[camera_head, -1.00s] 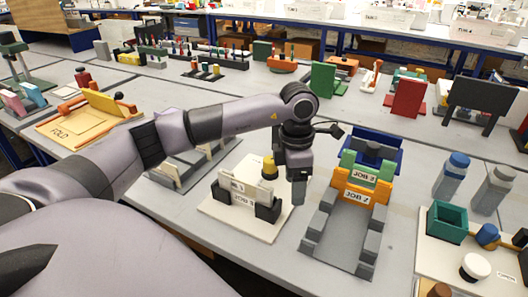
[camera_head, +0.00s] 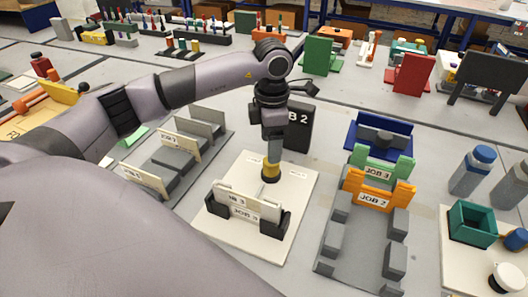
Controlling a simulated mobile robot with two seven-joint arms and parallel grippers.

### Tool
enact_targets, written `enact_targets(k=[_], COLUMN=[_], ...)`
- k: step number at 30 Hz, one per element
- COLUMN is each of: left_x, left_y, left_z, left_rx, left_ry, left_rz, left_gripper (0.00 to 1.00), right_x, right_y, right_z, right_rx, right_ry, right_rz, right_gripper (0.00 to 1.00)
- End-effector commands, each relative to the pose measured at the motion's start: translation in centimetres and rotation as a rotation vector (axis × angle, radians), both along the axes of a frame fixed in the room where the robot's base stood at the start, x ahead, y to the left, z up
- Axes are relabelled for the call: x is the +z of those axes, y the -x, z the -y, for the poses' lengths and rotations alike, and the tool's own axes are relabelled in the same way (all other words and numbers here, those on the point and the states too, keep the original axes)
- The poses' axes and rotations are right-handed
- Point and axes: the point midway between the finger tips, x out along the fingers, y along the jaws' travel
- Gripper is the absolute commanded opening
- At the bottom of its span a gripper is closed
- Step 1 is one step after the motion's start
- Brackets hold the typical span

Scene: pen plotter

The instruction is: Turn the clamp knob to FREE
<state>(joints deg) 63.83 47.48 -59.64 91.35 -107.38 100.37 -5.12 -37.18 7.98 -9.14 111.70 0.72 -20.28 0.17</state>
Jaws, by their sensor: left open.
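The clamp knob (camera_head: 271,170) is yellow with a dark base and stands on a cream board (camera_head: 236,243). Small markings lie on the board on both sides of it, too small to read. My left gripper (camera_head: 273,152) points straight down right over the knob. It is open, its fingers at the knob's upper part; I cannot tell whether they touch it. The gripper hides the knob's top and its pointing direction. In front of the knob, a black holder (camera_head: 274,222) on the board carries pale JOB 3 plates (camera_head: 243,203). My right gripper is not in view.
A black JOB 2 panel (camera_head: 298,128) stands behind the gripper. To the right are orange JOB 2 (camera_head: 372,200) and green JOB 3 (camera_head: 382,172) pieces in a grey rack (camera_head: 345,250). A grey slotted rack (camera_head: 188,168) lies left. The board right of the knob is clear.

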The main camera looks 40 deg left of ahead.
Motion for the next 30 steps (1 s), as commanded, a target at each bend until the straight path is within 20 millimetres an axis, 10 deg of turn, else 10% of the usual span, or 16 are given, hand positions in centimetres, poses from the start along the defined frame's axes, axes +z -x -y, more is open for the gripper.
enact_targets(k=[19, 30], left_x=[-6.5, -7.1], left_y=[0.1, 0.0], left_z=[0.0, 0.0], left_rx=[0.000, -0.001], left_ry=[0.000, 0.000], left_rz=[-0.003, 0.000], left_gripper=[0.69, 0.66], right_x=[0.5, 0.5], right_y=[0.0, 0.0], right_z=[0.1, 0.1], right_rx=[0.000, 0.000], right_ry=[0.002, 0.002], right_rz=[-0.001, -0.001], right_gripper=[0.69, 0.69])
